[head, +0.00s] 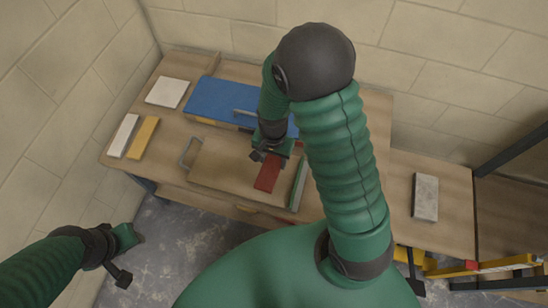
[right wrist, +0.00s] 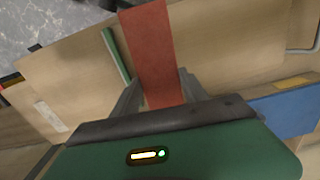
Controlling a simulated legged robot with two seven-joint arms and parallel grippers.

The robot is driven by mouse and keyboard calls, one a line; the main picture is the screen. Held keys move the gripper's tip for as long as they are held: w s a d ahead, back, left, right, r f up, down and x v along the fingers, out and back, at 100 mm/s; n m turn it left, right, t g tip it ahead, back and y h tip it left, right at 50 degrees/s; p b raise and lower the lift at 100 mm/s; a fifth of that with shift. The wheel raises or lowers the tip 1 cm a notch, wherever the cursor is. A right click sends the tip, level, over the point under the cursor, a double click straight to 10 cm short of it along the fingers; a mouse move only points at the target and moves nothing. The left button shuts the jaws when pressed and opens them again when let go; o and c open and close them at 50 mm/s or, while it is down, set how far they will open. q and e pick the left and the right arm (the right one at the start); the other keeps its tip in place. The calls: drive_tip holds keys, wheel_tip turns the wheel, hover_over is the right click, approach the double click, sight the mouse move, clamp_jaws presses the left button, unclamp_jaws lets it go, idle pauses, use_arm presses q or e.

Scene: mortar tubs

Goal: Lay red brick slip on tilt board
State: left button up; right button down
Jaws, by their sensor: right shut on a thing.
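The red brick slip (head: 267,177) is in the jaws of my right gripper (head: 270,153), over the right part of a tan wooden board, likely the tilt board (head: 222,165). In the right wrist view the red slip (right wrist: 150,50) stretches away from between the two fingers of my right gripper (right wrist: 158,98). I cannot tell whether the slip touches the board. A green strip (head: 299,184) runs along the board's right side; it also shows in the right wrist view (right wrist: 115,55). My left gripper (head: 124,254) is off the table at lower left; its jaws are unclear.
A blue panel (head: 213,98) with a handle lies behind the board. White (head: 123,135) and yellow (head: 143,137) slabs and a white square tile (head: 167,92) lie at left. A grey block (head: 426,197) lies at right. Walls stand behind and left.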

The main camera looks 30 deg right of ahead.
drive_tip(key=f+b, duration=0.4)
drive_tip(key=f, duration=0.1)
drive_tip(key=f+b, duration=0.2)
drive_tip(key=f, duration=0.1)
drive_tip(key=shift+s+d+f, duration=0.1)
drive_tip(key=shift+d+f, duration=0.05)
drive_tip(key=shift+d, duration=0.15)
drive_tip(key=shift+f, duration=0.2)
drive_tip(key=shift+a, duration=0.15)
drive_tip(key=shift+r, duration=0.1)
drive_tip(key=shift+f+b, duration=0.3)
drive_tip(key=shift+f, duration=0.2)
drive_tip(key=c, duration=0.5)
unclamp_jaws()
